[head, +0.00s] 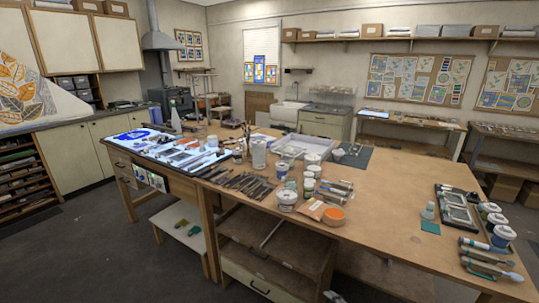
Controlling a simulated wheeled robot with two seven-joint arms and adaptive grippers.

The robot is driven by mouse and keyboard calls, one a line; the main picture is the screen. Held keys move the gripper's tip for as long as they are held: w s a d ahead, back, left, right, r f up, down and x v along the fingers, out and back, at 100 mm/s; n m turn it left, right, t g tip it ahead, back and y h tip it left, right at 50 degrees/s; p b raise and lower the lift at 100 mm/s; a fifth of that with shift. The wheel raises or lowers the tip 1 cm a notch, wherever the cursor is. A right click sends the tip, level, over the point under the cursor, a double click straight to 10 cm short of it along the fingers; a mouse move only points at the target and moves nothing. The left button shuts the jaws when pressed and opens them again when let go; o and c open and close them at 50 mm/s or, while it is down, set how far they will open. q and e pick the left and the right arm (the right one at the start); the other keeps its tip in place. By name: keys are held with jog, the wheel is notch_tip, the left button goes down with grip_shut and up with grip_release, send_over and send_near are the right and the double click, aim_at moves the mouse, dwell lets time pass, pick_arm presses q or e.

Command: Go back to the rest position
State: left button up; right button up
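No arm is seen over the table.
A lit glass panel (135,137) lies at the table's left end. Brushes and tools (240,183), a white tub (287,198) and a clear tray (295,147) stand mid-table. Framed pieces (458,212) and tubes (485,255) lie at right. The table's middle right is bare.

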jog(key=s+d+f+m+g+h, duration=0.1)
jog(key=s+d+f+m+h, duration=0.15)
jog(key=s+f, duration=0.5)
jog(key=s+d+f+m+g+h, duration=0.15)
jog(key=s+f+m, duration=0.25)
jog(key=s+f, duration=0.4)
jog(key=s+d+f+m+g+h, duration=0.2)
jog(key=s+f+m+h, duration=0.15)
jog(key=s+f, duration=0.45)
jog(key=s+a+f+m+g, duration=0.1)
jog(key=s+f, duration=0.3)
jog(key=s, duration=0.6)
jog(key=s+a+f+m+g, duration=0.1)
jog(key=s+f+m+g, duration=0.2)
jog(key=s, duration=0.7)
jog(key=s+a+f+m+g, duration=0.1)
jog(key=s+f+m+g, duration=0.1)
jog(key=s, duration=0.8)
notch_tip(320, 180, down, 3)
jog(key=shift+s+r+g+h, duration=0.1)
jog(key=shift+s+g+h, duration=0.25)
jog(key=shift+g+h, duration=0.15)
